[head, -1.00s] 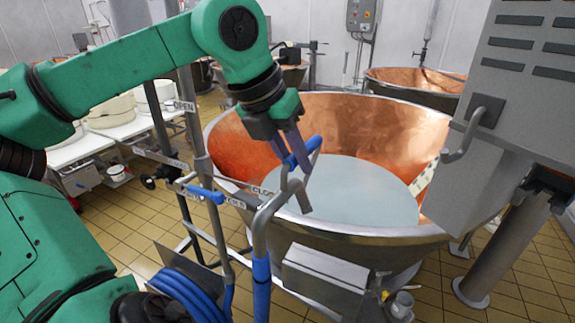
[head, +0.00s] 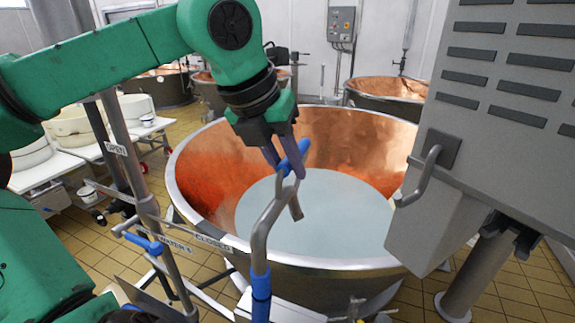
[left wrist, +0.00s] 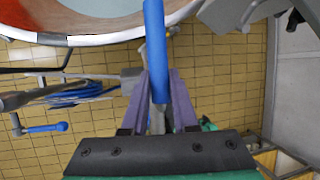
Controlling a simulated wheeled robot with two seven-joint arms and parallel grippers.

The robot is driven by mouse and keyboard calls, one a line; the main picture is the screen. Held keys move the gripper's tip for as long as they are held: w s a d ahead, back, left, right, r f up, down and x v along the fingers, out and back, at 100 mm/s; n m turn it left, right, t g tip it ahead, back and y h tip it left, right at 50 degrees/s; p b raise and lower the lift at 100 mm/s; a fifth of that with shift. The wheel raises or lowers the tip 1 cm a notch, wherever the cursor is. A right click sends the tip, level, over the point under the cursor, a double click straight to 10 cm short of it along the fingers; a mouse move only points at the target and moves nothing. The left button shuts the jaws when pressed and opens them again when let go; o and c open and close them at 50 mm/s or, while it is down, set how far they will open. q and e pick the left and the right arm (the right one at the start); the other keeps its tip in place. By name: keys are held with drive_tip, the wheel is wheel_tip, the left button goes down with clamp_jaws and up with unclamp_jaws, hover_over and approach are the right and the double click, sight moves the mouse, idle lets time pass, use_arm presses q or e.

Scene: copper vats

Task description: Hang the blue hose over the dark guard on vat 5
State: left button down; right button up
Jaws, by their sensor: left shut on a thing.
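The blue hose (head: 261,284) ends in a bent grey metal pipe with a blue grip. My left gripper (head: 286,163) is shut on this blue grip, above the copper vat's near part in the head view. In the left wrist view the blue grip (left wrist: 155,50) runs between the two fingers (left wrist: 158,85). The large copper vat (head: 340,135) holds pale liquid. A grey hook (head: 420,180) on a dark plate sits on the grey housing at the right, apart from the hose. No vat number is legible, and I cannot tell which part is the dark guard. My right gripper is out of view.
The grey housing (head: 480,120) overhangs the vat's right side. A pipe stand with a blue lever (head: 143,242) and signs stands at the left. Coiled blue hose (left wrist: 88,92) shows in the left wrist view. White tables (head: 85,155) are behind left. Tiled floor shows between.

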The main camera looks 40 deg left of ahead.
use_arm(q)
wheel_tip(320, 180, up, 11)
drive_tip(key=p, duration=0.8)
drive_tip(key=shift+w+f+p, duration=0.1)
drive_tip(key=shift+p, duration=0.2)
drive_tip(key=shift+a+f, duration=0.1)
drive_tip(key=shift+f, duration=0.05)
